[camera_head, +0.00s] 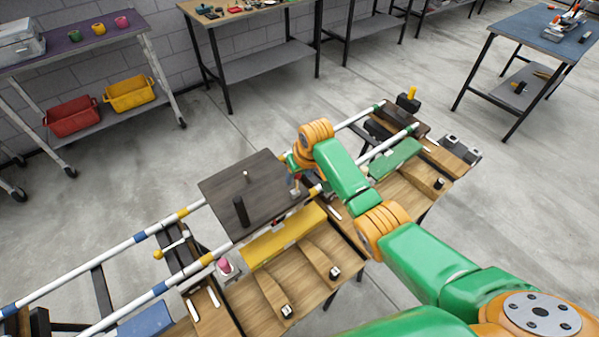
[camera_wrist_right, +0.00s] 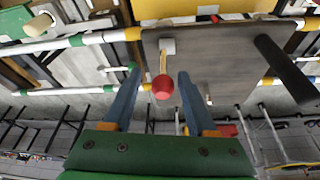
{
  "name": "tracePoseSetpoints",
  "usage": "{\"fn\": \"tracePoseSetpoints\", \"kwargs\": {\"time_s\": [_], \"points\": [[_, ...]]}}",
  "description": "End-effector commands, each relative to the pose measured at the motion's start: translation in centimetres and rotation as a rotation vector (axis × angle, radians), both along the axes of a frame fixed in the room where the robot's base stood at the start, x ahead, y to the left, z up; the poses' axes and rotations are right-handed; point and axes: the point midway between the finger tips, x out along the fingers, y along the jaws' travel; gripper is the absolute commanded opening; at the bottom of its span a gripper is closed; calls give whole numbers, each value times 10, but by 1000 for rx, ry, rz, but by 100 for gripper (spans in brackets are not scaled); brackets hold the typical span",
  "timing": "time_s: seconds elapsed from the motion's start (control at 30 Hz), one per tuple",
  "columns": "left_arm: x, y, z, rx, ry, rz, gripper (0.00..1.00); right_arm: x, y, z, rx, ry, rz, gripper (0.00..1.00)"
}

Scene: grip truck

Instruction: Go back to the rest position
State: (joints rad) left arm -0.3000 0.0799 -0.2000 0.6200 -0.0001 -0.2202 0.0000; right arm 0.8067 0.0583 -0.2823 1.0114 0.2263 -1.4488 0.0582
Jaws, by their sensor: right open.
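My right gripper (camera_head: 294,182) is at the right edge of a dark square plate (camera_head: 222,186), partly hidden behind my own wrist. In the right wrist view its two blue fingers (camera_wrist_right: 160,72) are apart and open. A red ball knob on a short wooden stem (camera_wrist_right: 162,87) shows between the fingers, with nothing visibly gripped. The stem meets a pale block at the plate's edge. A black post (camera_head: 241,211) stands on the plate, which lies across two white rails. My left gripper is not in view.
Wooden benches with a yellow block (camera_head: 285,236) and a green block (camera_head: 396,159) lie along the rails (camera_head: 130,241). A pink knob (camera_head: 224,266) stands near the front rail. A shelf with red (camera_head: 72,115) and yellow (camera_head: 130,93) bins stands at the back left.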

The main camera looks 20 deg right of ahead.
Motion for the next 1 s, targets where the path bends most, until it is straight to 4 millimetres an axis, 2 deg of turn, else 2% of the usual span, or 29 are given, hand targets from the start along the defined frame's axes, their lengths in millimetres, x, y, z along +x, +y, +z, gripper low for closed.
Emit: {"fn": "tracePoseSetpoints", "kwargs": {"time_s": [0.27,0.37,0.47,0.53,0.6,0.7,0.8,1.0], "points": [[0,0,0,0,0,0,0,0,0,0,0,-1,0,57],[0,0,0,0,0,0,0,-7,1,-8,2,2,6,57],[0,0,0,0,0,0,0,-37,4,-34,8,10,25,57],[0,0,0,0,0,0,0,-74,5,-55,12,18,38,57],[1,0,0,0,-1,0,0,-110,3,-67,12,19,41,57],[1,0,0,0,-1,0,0,-151,-2,-72,7,19,41,57],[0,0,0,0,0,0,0,-183,-6,-72,1,19,36,57],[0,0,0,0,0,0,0,-234,-15,-61,-14,21,26,57]]}}
